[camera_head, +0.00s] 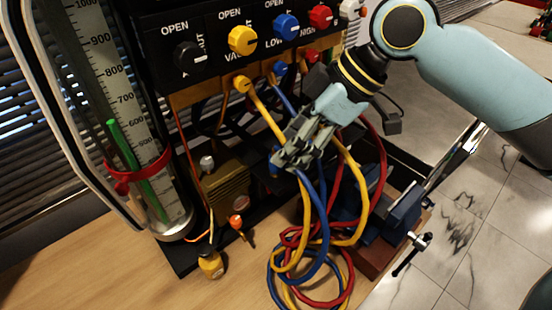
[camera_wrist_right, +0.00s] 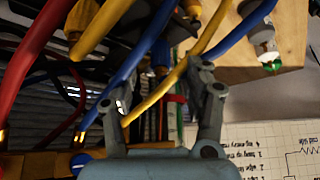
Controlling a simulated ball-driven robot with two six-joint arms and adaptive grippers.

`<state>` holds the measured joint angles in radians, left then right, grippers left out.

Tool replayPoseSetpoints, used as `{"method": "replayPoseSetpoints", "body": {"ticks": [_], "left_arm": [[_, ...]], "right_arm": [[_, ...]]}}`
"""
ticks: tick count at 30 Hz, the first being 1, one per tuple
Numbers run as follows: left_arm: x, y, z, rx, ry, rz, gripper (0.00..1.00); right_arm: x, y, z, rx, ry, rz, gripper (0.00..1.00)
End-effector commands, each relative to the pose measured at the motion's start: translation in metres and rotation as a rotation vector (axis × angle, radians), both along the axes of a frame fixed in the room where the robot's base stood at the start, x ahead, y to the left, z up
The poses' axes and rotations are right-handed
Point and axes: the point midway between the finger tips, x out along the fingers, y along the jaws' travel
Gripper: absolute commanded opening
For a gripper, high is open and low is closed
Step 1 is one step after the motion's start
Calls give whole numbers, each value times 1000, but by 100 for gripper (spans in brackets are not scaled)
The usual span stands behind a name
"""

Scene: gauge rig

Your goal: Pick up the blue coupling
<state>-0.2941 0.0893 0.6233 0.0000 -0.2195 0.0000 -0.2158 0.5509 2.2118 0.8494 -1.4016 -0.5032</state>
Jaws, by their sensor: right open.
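A small blue piece, which looks like the blue coupling (camera_head: 274,164), shows at the fingertips of my right gripper (camera_head: 284,154); the fingers partly hide it. In the right wrist view, a blue piece (camera_wrist_right: 160,54) with a metal ring shows beyond and between the fingertips of my right gripper (camera_wrist_right: 154,84). My right gripper is open. A yellow hose crosses between its fingers. I cannot tell whether the fingers touch the blue piece. My left gripper is out of view.
The dark valve panel (camera_head: 215,50) with coloured knobs stands behind. Blue, yellow and red hoses (camera_head: 310,262) tangle below the gripper. A yellow coupling (camera_head: 210,264) lies on the wooden bench (camera_head: 110,265). A blue vise (camera_head: 400,215) stands at right, a gauge tube (camera_head: 125,110) at left.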

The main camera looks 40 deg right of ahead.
Motion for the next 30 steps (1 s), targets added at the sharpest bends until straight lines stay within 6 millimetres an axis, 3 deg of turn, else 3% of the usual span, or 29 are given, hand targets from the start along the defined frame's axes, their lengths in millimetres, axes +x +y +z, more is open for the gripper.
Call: {"method": "replayPoseSetpoints", "body": {"ticks": [9,18,30], "left_arm": [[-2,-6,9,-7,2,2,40],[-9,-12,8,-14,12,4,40],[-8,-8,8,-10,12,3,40]], "right_arm": [[15,18,-31,3,2,-1,49],[16,20,-36,0,1,1,49],[16,20,-36,0,1,1,0]]}}
